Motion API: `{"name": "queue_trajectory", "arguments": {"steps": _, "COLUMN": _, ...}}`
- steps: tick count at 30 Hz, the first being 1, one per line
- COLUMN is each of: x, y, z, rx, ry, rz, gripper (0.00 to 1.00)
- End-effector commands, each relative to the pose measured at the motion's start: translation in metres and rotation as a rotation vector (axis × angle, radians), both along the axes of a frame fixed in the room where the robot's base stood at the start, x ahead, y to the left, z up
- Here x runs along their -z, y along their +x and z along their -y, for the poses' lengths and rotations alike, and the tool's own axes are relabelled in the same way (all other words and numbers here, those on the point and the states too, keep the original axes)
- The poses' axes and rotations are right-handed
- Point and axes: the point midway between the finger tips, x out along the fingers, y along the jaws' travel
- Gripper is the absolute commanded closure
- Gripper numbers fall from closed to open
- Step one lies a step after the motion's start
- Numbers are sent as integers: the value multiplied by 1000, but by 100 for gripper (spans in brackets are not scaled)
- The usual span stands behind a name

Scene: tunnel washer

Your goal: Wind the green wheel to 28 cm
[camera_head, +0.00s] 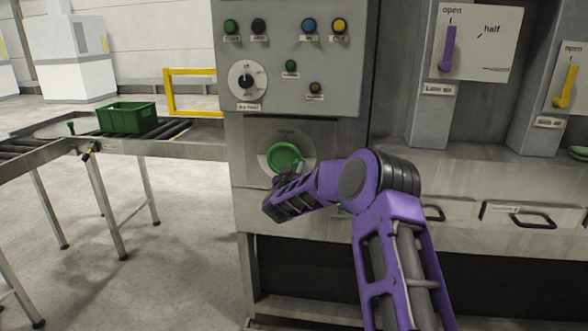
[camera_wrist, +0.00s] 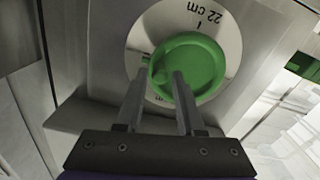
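The green wheel (camera_head: 284,157) is set in a round pale plate on the grey machine front, below the control panel. In the wrist view the green wheel (camera_wrist: 196,66) fills the middle, with a small green knob (camera_wrist: 160,74) on its near left part. The plate (camera_wrist: 219,38) around it reads "22 cm", seen turned over. My gripper (camera_wrist: 161,76) has its two fingers apart, one on each side of the knob, with small gaps showing; I cannot tell whether either finger touches it. In the head view my own wrist hides the fingertips.
The control panel (camera_head: 288,60) with buttons and a dial is just above the wheel. Drawers with black handles (camera_head: 533,221) lie to the right. A roller conveyor (camera_head: 190,136) with a green crate (camera_head: 127,117) is to the left. Purple (camera_head: 447,50) and yellow (camera_head: 567,88) levers stand upper right.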

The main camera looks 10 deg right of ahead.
Motion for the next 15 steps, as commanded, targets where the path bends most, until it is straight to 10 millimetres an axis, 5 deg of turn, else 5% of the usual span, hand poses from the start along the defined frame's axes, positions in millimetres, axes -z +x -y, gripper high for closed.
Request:
{"name": "queue_trajectory", "arguments": {"steps": 6, "x": 0, "y": 0, "z": 0, "rx": 0, "ry": 0, "rz": 0, "gripper": 100}}
{"name": "queue_trajectory", "arguments": {"steps": 15, "x": 1, "y": 0, "z": 0, "rx": 0, "ry": 8, "rz": 2, "gripper": 100}}
